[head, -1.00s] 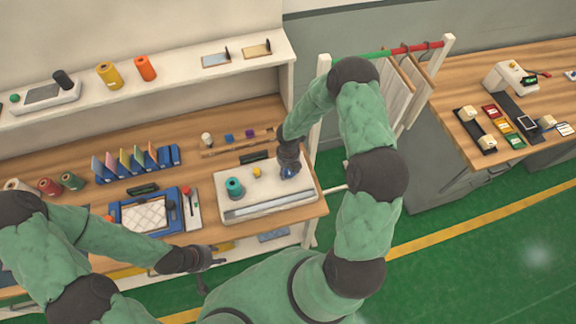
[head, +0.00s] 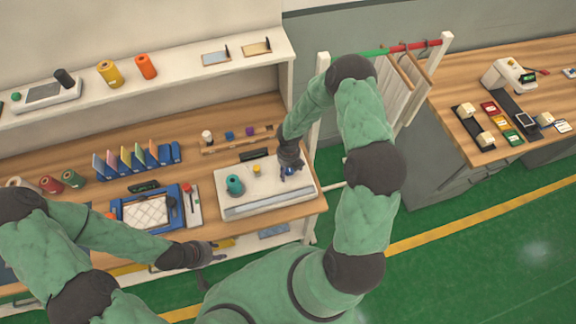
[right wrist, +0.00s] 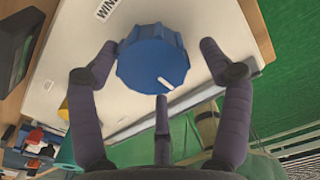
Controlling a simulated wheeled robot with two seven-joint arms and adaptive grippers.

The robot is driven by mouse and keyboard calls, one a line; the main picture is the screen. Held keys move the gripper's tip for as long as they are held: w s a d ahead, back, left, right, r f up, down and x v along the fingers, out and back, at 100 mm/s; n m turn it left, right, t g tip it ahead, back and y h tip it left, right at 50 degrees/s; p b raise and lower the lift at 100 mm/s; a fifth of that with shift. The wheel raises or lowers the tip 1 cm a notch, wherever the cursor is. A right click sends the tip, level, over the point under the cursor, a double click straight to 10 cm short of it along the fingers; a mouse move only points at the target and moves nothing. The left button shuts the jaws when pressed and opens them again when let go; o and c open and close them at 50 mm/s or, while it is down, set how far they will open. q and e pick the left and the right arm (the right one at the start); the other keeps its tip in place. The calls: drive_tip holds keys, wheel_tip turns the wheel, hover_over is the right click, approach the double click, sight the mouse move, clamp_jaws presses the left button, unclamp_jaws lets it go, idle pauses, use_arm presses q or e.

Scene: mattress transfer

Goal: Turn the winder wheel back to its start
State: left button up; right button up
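The winder wheel (right wrist: 150,62) is a blue ridged knob with a white mark, on a white board (head: 250,192). In the right wrist view the mark points to the lower right. My right gripper (right wrist: 158,52) is around the wheel, one finger at each side and one below. Gaps show beside the wheel, so it looks open. In the head view my right gripper (head: 290,167) is over the wheel, which is mostly hidden. A teal spool (head: 235,185) on the board looks tilted. My left gripper (head: 205,253) hangs off the bench's front edge; its fingers are too small to judge.
A small yellow piece (head: 257,169) stands between spool and wheel. A blue tray (head: 178,208) with a quilted white pad is left of the board. A rack (head: 323,130) with hanging fabric stands to the right. Green floor (head: 450,240) is free.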

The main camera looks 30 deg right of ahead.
drive_tip(key=shift+w+d+r, duration=0.1)
drive_tip(key=shift+w+r, duration=0.05)
drive_tip(key=shift+w, duration=0.05)
drive_tip(key=shift+r, duration=0.2)
wheel_tip(320, 180, up, 12)
drive_tip(key=shift+f, duration=0.25)
drive_tip(key=shift+s, duration=0.1)
idle(0.5)
